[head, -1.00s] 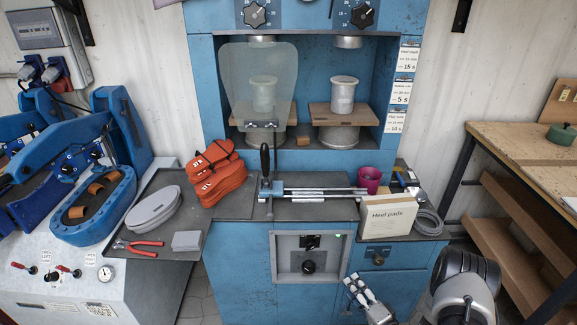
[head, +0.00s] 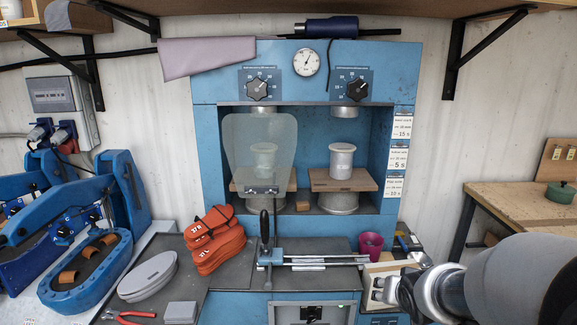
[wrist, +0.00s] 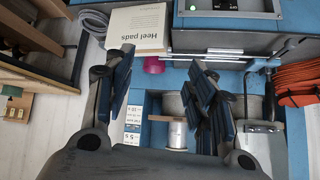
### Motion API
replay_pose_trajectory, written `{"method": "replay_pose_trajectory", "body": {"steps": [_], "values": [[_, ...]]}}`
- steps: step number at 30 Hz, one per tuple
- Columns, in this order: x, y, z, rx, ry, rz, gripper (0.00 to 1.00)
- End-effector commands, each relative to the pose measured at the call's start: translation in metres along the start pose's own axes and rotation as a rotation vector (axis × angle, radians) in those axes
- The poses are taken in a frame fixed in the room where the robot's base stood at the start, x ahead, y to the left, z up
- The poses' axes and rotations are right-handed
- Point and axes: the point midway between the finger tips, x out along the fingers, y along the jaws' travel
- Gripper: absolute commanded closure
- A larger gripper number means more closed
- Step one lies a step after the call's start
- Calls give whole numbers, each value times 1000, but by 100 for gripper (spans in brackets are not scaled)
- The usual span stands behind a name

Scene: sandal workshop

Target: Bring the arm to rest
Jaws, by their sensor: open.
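My gripper (head: 385,289) is at the lower right of the head view, in front of the Heel pads box (head: 372,270), which it partly hides. The grey arm comes in from the right edge. In the wrist view my gripper (wrist: 160,62) has its two dark fingers spread wide apart, with nothing between them. The cream Heel pads box (wrist: 138,28) shows near the top there, beyond the left finger. From these views I cannot tell how far the gripper is from the box.
The blue press (head: 207,150) stands ahead, with a clear guard plate and two stations. Orange sandal parts (head: 215,240), a grey oval pad (head: 148,275) and red pliers (head: 130,317) lie left. A magenta cup (head: 371,244) stands behind the box. A wooden bench (head: 510,205) is at right.

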Motion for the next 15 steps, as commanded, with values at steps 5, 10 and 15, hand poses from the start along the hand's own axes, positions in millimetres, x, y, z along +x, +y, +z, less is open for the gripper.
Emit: {"method": "replay_pose_trajectory", "body": {"steps": [5, 10, 15], "values": [[-88, -7, 29, -78, -87, 35, 49], [-162, -13, 80, -152, -196, 17, 49], [-216, -18, 135, -227, -297, -36, 49]]}}
